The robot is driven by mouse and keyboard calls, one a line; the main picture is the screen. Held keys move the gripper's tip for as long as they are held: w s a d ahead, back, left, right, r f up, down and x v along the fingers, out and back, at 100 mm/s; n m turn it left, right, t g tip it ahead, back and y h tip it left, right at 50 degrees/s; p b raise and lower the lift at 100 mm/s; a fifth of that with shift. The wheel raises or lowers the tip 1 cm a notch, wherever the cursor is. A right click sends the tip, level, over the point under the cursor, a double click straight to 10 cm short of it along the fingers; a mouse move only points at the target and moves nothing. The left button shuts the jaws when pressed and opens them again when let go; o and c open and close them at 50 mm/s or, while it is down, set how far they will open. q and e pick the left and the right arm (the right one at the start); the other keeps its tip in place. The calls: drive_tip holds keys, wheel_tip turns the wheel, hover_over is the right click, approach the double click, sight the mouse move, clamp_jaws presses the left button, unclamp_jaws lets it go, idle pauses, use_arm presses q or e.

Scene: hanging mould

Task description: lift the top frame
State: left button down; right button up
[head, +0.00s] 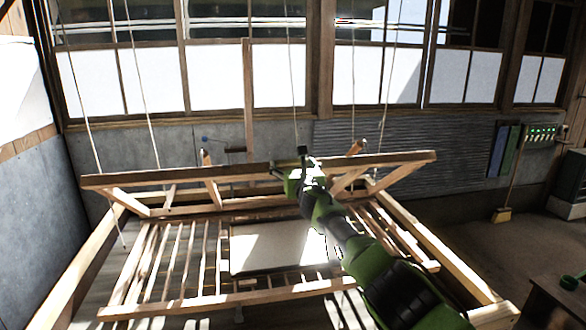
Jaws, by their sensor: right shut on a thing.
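The top frame (150,176) is a wooden frame hung on thin cords in the middle of the head view. Its long front beam runs across the picture and tilts slightly up to the right, with slanting struts below it. My right gripper (304,165) is at this beam, a little right of its middle, and is shut on it. My green and black arm reaches there from the lower right and hides part of the beam and the slats. The exact finger contact is too small to see. My left gripper is not in view.
Below the beam lies a slatted wooden frame (205,303) with a pale flat panel (265,247) in it. Large wooden side rails (440,240) flank it. A broom (503,213) leans on the wall at the right. A small table (560,305) stands at bottom right. Floor between is clear.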

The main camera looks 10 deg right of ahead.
drive_tip(key=shift+r, duration=0.2)
drive_tip(key=o, duration=1.6)
drive_tip(key=shift+s+d, duration=0.1)
drive_tip(key=shift+f, duration=0.1)
drive_tip(key=shift+s, duration=0.1)
drive_tip(key=shift+s+d, duration=0.1)
drive_tip(key=shift+s, duration=0.95)
drive_tip(key=shift+s+d, duration=0.1)
drive_tip(key=shift+s, duration=4.75)
